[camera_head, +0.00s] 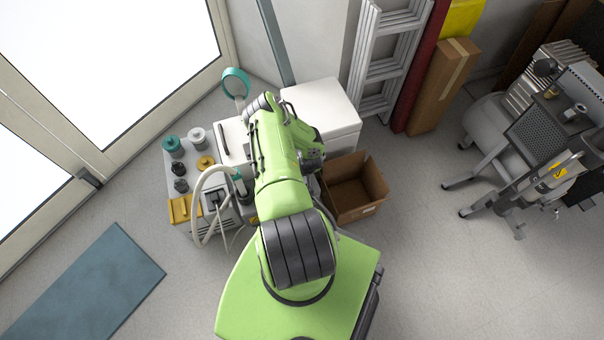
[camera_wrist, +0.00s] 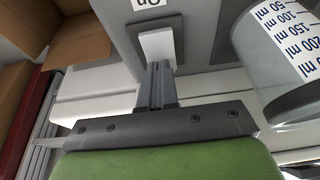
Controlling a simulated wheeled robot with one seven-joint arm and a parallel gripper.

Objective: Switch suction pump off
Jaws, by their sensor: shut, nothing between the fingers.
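In the wrist view, the suction pump's grey housing (camera_wrist: 201,50) fills the upper middle. A white rocker switch (camera_wrist: 157,44) sits in a dark frame on it, with a partly cropped "On" label (camera_wrist: 148,3) at the picture's top edge. My gripper (camera_wrist: 158,68) is shut and empty. Its fingertips are at the switch's near edge and overlap it in the picture; I cannot tell whether they touch it. A clear canister with a blue ml scale (camera_wrist: 288,50) is to the right. In the head view my arm hides the gripper and the switch.
An open cardboard box (camera_head: 370,187) stands right of my arm, beside a white cabinet (camera_head: 333,118). A grey cart with jars (camera_head: 180,154) and a pale hose (camera_head: 199,190) are on the left. Ladders (camera_head: 384,55) lean behind.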

